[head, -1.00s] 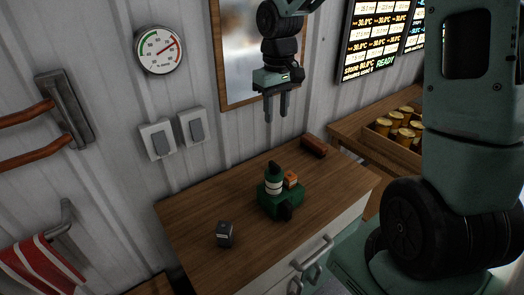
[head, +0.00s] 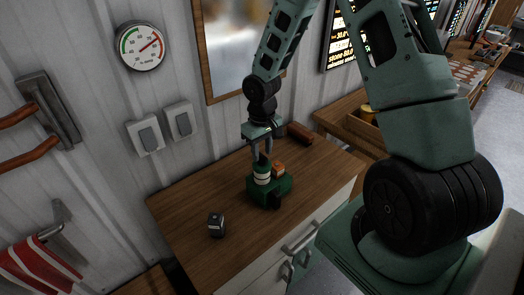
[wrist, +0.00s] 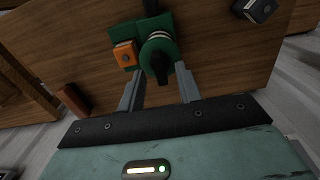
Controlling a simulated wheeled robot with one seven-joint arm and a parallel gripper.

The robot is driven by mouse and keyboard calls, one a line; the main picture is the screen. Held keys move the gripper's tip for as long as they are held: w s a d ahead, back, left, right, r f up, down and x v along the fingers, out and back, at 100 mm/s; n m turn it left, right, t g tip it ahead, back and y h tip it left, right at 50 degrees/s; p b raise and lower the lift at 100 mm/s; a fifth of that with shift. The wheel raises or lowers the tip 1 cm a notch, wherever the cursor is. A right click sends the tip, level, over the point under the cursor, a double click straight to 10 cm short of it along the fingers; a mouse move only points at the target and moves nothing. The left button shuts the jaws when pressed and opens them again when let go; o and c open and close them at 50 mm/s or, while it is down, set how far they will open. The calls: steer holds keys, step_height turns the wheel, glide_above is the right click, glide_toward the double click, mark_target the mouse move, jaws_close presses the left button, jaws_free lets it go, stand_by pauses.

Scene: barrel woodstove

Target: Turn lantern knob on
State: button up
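The green lantern (head: 283,187) stands on the wooden cabinet top. It has a white-ringed round part (head: 262,178), an orange block (head: 278,170) on its side and dark parts. In the wrist view the green lantern body (wrist: 125,35) shows with the orange block (wrist: 125,54) and a black knob-like piece (wrist: 161,70) on the round part. My gripper (head: 262,150) points down just over the lantern. Its two fingers are apart, to either side of the black piece in the wrist view (wrist: 160,90). I cannot tell whether they touch it.
A small dark box (head: 216,224) stands on the cabinet top (head: 185,215) left of the lantern. A reddish-brown block (head: 299,132) lies behind it. The wall with two switches (head: 150,138) and a mirror (head: 222,50) rises behind. The wood left of the lantern is mostly bare.

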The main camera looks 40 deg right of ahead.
steer(key=shift+f, duration=0.7)
jaws_close()
